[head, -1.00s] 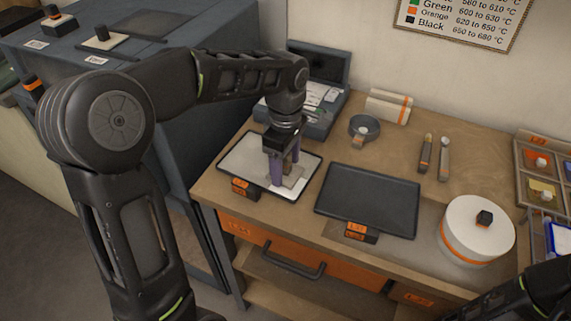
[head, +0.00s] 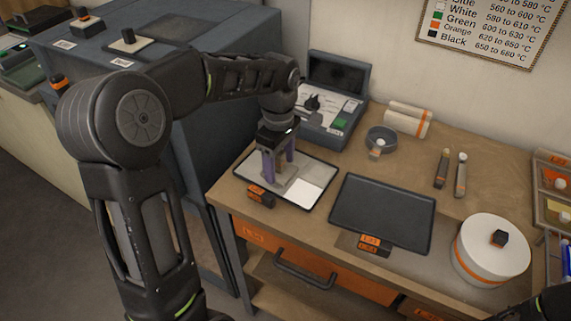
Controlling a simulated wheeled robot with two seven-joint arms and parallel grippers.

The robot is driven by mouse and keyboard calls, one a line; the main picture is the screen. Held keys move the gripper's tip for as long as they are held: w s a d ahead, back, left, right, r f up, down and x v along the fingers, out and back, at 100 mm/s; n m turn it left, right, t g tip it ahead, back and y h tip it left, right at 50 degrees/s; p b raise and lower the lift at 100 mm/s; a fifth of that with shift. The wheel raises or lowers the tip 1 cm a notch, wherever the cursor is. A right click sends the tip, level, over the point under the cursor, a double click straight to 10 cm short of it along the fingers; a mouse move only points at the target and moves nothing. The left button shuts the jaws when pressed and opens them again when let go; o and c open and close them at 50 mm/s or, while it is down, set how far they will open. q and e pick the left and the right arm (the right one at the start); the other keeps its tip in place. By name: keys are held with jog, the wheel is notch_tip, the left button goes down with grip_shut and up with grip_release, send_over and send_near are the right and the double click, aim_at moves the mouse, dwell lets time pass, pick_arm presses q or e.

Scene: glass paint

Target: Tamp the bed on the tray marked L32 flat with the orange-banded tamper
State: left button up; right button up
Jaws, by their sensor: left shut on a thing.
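My left gripper (head: 277,172) is shut on the tamper (head: 284,181), which shows as a grey flat plate under the purple fingers. Its orange band is not clear to see. The tamper is at the white bed (head: 313,184) on the left tray (head: 309,206), left of the tray's middle; I cannot tell if it presses. A bright, smooth-looking patch of bed shows right of it. The tray's orange tag (head: 261,195) is too small to read. My right gripper is not in view; only a dark piece of my right arm shows at bottom right.
An empty dark tray (head: 383,210) lies to the right. A white lidded drum (head: 491,249) with an orange band stands farther right. Behind are a grey bowl (head: 380,141), white rolls (head: 408,118), two slim tools (head: 461,173) and an open grey case (head: 332,112).

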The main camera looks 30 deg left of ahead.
pick_arm(q)
jog(key=shift+f+b, duration=0.6)
jog(key=shift+f, duration=0.2)
jog(key=shift+f, duration=0.35)
dwell(1.2)
jog(key=shift+r, duration=0.15)
jog(key=shift+r+p, duration=0.65)
jog(key=shift+r, duration=0.35)
jog(key=shift+w+a+p, duration=0.15)
jog(key=shift+a+p, duration=0.4)
jog(key=shift+a, duration=2.5)
